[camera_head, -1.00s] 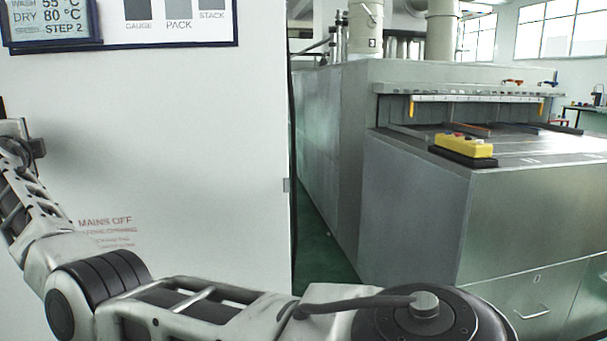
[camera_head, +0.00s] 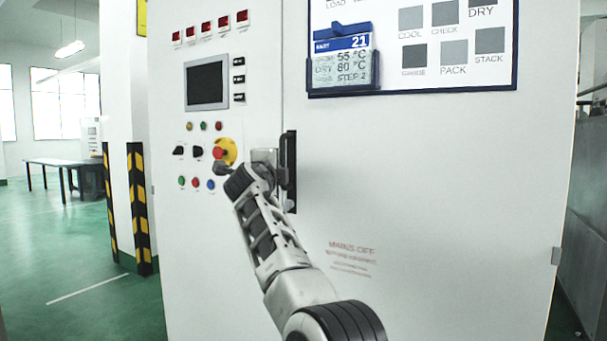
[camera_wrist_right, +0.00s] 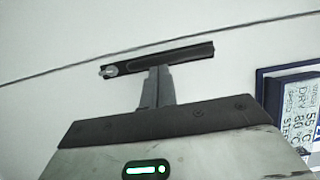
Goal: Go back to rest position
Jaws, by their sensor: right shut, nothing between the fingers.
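My right arm reaches up to a white cabinet (camera_head: 430,180) in the head view. Its gripper (camera_head: 268,158) is beside the black door handle (camera_head: 291,160), partly hidden by its own wrist. In the right wrist view the shut, empty fingers (camera_wrist_right: 157,82) point at the handle (camera_wrist_right: 190,57), which crosses just beyond their tips. I cannot tell whether they touch it. My left gripper is in no view now.
The cabinet front carries a screen (camera_head: 207,85), a red and yellow switch (camera_head: 222,152) and a card display (camera_head: 342,62). Striped posts (camera_head: 139,210) and a table (camera_head: 62,163) stand left. Green floor (camera_head: 75,270) is open there.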

